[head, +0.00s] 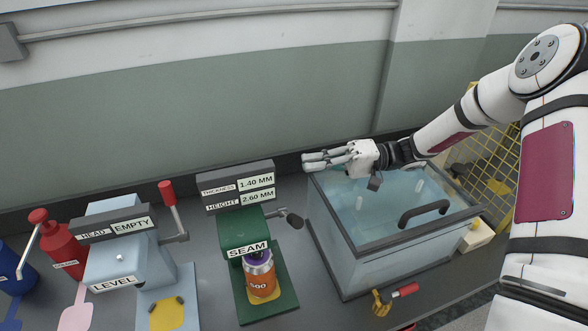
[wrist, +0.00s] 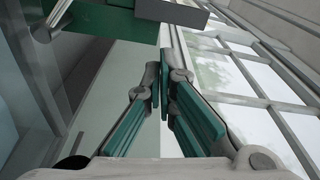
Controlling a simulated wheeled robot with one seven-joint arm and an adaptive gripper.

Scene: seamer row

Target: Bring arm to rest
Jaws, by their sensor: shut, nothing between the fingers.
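My gripper (head: 328,157) is extended over the back left of the clear water tank, pointing left, at the end of my white arm reaching in from the right. Its fingers are together and hold nothing. In the wrist view the teal-padded fingers (wrist: 165,85) meet near their tips. Nothing touches the fingertips in either view.
The water tank (head: 360,262) has a dark rim and a black handle (head: 423,211). A green seam gauge (head: 238,232) holds an orange can (head: 260,277). A pale blue level machine (head: 115,245) with a red-knobbed lever (head: 167,193) stands left. A yellow mesh guard (head: 497,185) is behind my arm.

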